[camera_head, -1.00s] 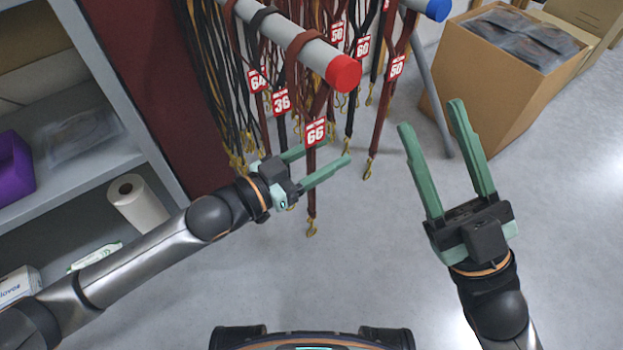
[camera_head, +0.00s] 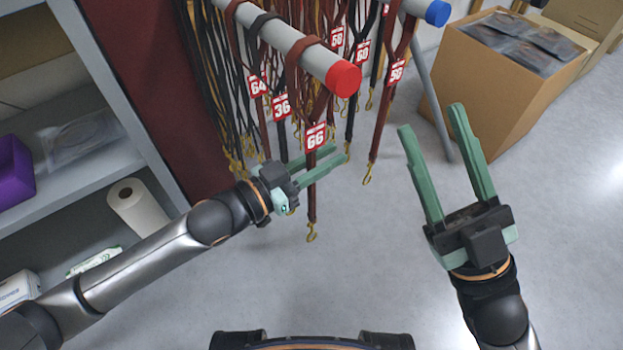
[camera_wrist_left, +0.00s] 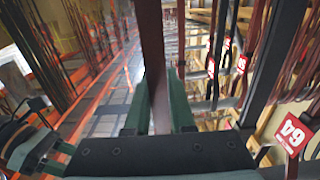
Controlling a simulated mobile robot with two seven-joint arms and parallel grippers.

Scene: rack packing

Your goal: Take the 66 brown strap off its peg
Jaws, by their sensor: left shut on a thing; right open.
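The brown strap (camera_head: 312,200) with the red-and-white 66 tag (camera_head: 315,137) hangs from a white peg with a red end cap (camera_head: 343,79). Its brown loop (camera_head: 297,58) is still around the peg, behind the cap. A brass hook (camera_head: 311,232) hangs at its lower end. My left gripper (camera_head: 341,154) is shut on the strap just below the tag. The left wrist view shows the brown strap (camera_wrist_left: 153,55) running between the green fingers (camera_wrist_left: 158,98). My right gripper (camera_head: 430,117) is open and empty, right of the strap.
Straps tagged 64 (camera_head: 257,86) and 36 (camera_head: 281,106) hang farther back on the same peg. A blue-capped peg (camera_head: 437,12) with more straps is to the right. A cardboard box (camera_head: 500,110) stands at right, shelves (camera_head: 80,180) at left. Floor in front is clear.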

